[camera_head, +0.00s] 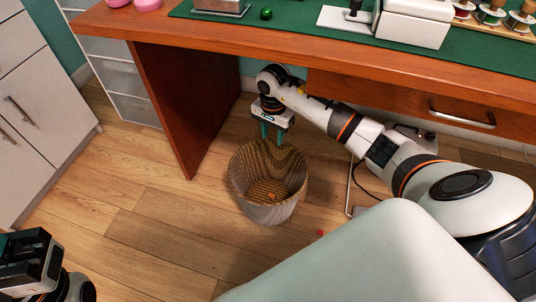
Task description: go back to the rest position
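My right gripper (272,133) reaches under the desk and points down, above the far rim of a woven waste basket (240,187). Its two teal fingers are apart, with nothing visible between them. Small orange-red bits (272,196) lie inside the basket. My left gripper (30,262) shows only in part at the lower left corner, as a dark housing; its fingertips cannot be made out.
The wooden desk (300,55) spans the top, with its side panel (185,105) left of the basket and a drawer handle (462,117) at right. White cabinets (35,120) stand at left. A small red piece (320,232) lies on the floor. Floor at left is clear.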

